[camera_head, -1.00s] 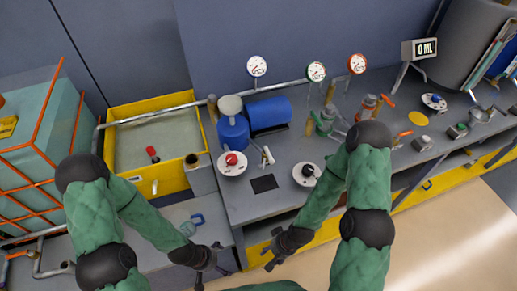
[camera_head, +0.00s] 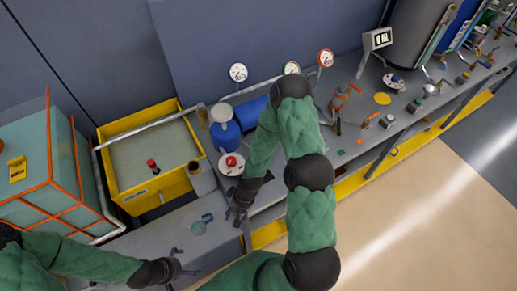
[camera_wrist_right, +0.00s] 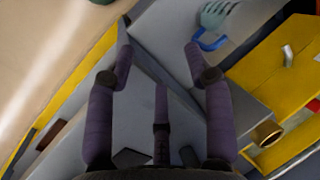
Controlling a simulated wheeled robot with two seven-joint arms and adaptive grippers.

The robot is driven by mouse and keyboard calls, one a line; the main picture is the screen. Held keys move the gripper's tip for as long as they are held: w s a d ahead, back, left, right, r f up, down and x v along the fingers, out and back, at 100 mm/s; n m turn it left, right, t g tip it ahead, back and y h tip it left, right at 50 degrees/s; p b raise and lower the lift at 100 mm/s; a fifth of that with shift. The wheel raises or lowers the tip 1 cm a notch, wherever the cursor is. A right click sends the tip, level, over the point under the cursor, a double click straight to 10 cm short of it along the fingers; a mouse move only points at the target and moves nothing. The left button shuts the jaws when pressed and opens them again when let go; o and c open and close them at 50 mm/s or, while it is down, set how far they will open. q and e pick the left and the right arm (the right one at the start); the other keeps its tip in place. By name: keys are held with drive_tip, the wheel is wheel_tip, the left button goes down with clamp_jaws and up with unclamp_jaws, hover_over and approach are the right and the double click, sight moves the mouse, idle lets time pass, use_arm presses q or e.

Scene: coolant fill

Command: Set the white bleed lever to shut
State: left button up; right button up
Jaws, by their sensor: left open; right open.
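The white bleed lever cannot be made out now. My right arm covers the bench just right of the blue pump (camera_head: 225,133) in the head view, where a small white lever stood earlier. My right gripper (camera_head: 238,214) is open and empty over the bench's front edge, below the white dial with a red knob (camera_head: 231,164). In the right wrist view its spread fingers (camera_wrist_right: 160,65) have only grey bench surface between them. My left gripper (camera_head: 179,270) is open and empty over the low grey bench at the bottom left.
A yellow tub (camera_head: 150,158) stands left of the pump, with a bronze cup (camera_wrist_right: 268,133) beside it. A blue-handled tool (camera_head: 202,222) lies on the low bench (camera_head: 150,238). Gauges (camera_head: 238,72) and a pipe line the back. Valves and another dial (camera_head: 393,82) stand to the right.

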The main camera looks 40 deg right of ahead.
drive_tip(key=w+d+r+p, duration=0.1)
drive_tip(key=w+d+r, duration=0.5)
drive_tip(key=w+d, duration=0.5)
drive_tip(key=w+d+r+n+h+p, duration=0.1)
drive_tip(key=d+r, duration=0.5)
drive_tip(key=d, duration=0.2)
drive_tip(key=w+d+r+h, duration=0.1)
drive_tip(key=d+r, duration=0.4)
drive_tip(key=d, duration=0.3)
wheel_tip(320, 180, down, 10)
drive_tip(key=a+p, duration=0.1)
drive_tip(key=a, duration=0.1)
drive_tip(key=shift+w, duration=0.25)
clamp_jaws()
